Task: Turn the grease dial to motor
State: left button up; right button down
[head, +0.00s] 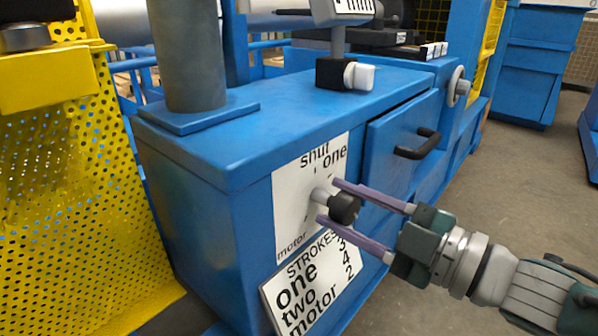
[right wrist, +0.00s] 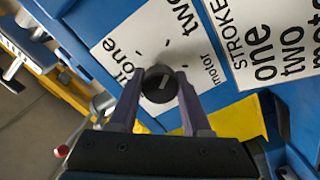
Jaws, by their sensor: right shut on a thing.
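The grease dial is a round black knob (head: 343,207) on a short pale shaft, in front of a white plate (head: 290,200) on the side of a blue cabinet. In the head view the words "shut", "one" and "motor" show on the plate. The right wrist view also shows "two". My right gripper (head: 336,201) has its purple fingers on both sides of the knob and is shut on it. In the right wrist view the knob (right wrist: 160,84) sits between the fingertips, with a short white mark on its face. I cannot tell which word the mark meets. My left gripper is out of view.
A white card (head: 315,285) headed "STROKES" lists one, two and motor with numbers below the dial. A drawer with a black handle (head: 418,145) is right of the plate. A yellow perforated guard (head: 70,190) stands at left. Grey floor (head: 500,190) is clear at right.

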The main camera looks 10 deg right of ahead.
jog(key=m+p, duration=0.1)
jog(key=m, duration=0.5)
jog(key=shift+r, duration=0.1)
jog(key=m, duration=0.4)
jog(key=shift+m, duration=1.5)
jog(key=shift+c, duration=1.8)
grip_release()
